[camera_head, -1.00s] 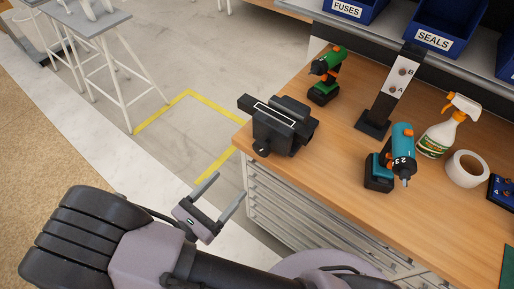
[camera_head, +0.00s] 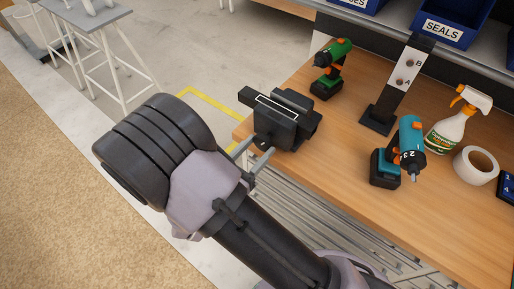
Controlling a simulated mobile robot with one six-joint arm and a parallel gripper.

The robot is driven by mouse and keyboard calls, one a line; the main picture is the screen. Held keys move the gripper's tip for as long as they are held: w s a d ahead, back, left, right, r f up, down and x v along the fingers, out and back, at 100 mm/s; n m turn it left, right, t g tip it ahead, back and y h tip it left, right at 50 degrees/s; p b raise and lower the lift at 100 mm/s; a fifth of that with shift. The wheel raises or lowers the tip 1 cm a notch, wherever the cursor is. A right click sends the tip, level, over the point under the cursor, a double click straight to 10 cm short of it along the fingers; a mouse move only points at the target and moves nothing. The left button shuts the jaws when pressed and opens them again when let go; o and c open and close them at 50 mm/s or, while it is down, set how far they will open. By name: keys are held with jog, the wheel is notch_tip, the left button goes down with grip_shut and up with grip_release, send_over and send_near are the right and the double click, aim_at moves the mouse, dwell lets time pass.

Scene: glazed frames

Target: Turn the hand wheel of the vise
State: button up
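The black vise (camera_head: 285,122) is mounted at the left corner of the wooden bench, with a white-outlined rectangle on its top. A small dark part (camera_head: 263,142) sticks out of its near side, low down; it may be the hand wheel, but its shape is not clear. My gripper (camera_head: 261,146) is at this near side, with its grey fingers apart and their tips on either side of the dark part. I cannot tell whether they touch it. My wrist hides the gripper's body.
Floor is free left of the bench.

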jog(key=c, duration=0.7)
